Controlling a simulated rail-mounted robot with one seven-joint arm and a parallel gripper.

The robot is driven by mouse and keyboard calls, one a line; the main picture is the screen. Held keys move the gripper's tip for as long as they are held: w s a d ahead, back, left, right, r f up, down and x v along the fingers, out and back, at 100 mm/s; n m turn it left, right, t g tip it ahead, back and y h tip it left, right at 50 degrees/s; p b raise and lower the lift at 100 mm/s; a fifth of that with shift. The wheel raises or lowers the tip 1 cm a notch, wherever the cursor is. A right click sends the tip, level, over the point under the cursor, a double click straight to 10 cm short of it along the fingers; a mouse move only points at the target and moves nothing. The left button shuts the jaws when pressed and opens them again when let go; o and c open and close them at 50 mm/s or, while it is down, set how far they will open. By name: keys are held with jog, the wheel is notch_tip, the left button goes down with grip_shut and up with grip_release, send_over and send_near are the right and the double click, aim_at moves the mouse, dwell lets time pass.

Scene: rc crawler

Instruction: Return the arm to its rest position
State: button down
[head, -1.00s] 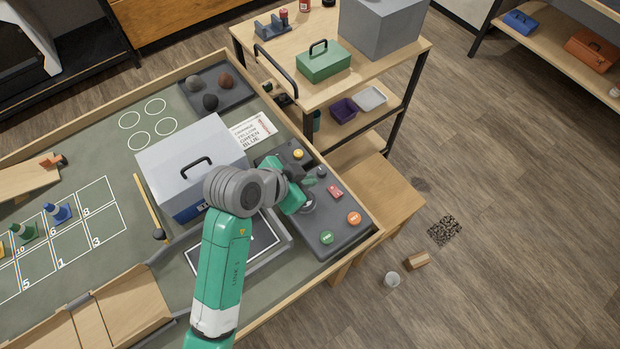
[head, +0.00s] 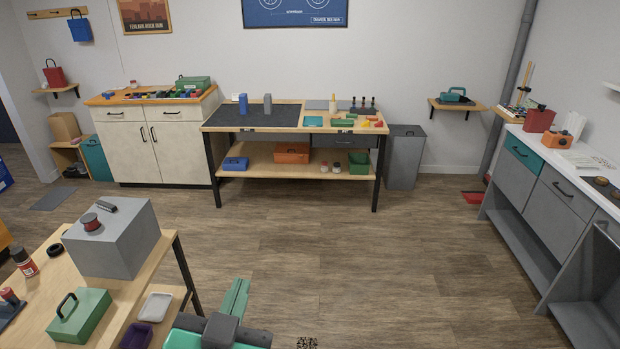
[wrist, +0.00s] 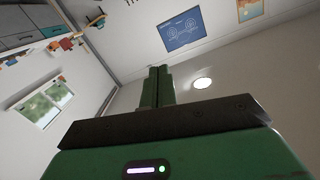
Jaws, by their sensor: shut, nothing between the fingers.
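My gripper (head: 236,298) shows at the bottom middle of the head view. Its green fingers are together and point up and away from me, with nothing between them. It is in the air over the floor, right of the near wooden cart. In the wrist view my gripper's fingers (wrist: 160,72) also show together and empty, seen against the walls and ceiling. Most of the arm is below the head view's edge and hidden.
The near wooden cart (head: 178,262) carries a grey box (head: 125,250) and a green case (head: 82,318) at lower left. A workbench (head: 262,158) stands at the back, a grey counter (head: 533,215) at right. The floor between is clear.

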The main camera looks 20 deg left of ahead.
jog(key=s+d+r+t+h, duration=0.1)
jog(key=d+r+t, duration=0.2)
jog(key=d+r, duration=0.4)
jog(key=s+d+r+t+h+p, duration=0.1)
jog(key=d+r+t+h, duration=0.1)
jog(key=d+r, duration=0.5)
jog(key=s+d+r+m+t+h+p, duration=0.1)
jog(key=s+d+r+t+h, duration=0.1)
jog(key=d+r, duration=0.5)
notch_tip(320, 180, up, 5)
jog(key=shift+d+f+t, duration=0.2)
jog(key=shift+d+t, duration=0.05)
jog(key=shift+t, duration=0.55)
jog(key=c, duration=2.1)
grip_release()
